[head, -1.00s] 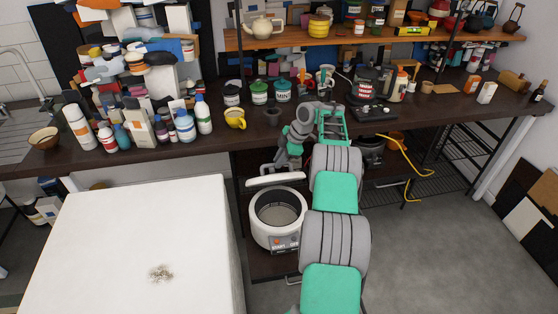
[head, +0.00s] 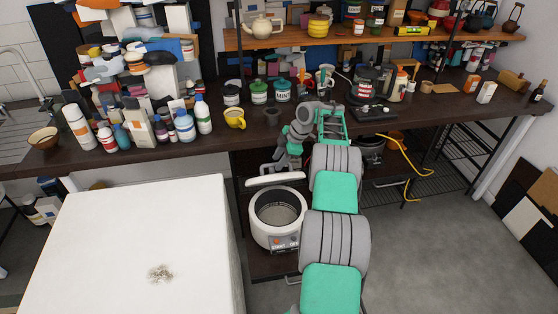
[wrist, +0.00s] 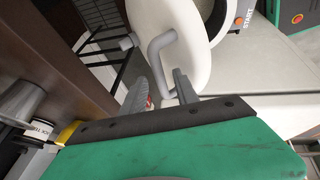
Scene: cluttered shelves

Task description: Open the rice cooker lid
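The white rice cooker (head: 262,232) stands on the low shelf beside the white block. Its lid (head: 275,180) is raised, seen nearly edge-on behind the open pot, and the pot's inside shows. My gripper (head: 268,167) is just behind the raised lid. In the wrist view, the white lid (wrist: 178,22) fills the top middle, with its grey bar handle (wrist: 156,50) facing me. My gripper (wrist: 158,82) has its two fingers apart, with the handle's lower end near and between the tips. I cannot tell whether they touch it.
The dark counter (head: 190,150) overhangs behind the cooker and holds bottles, jars and a yellow mug (head: 235,118). A large white block (head: 140,240) stands close on the left. A yellow cable (head: 410,160) hangs at the right. Floor is clear at the lower right.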

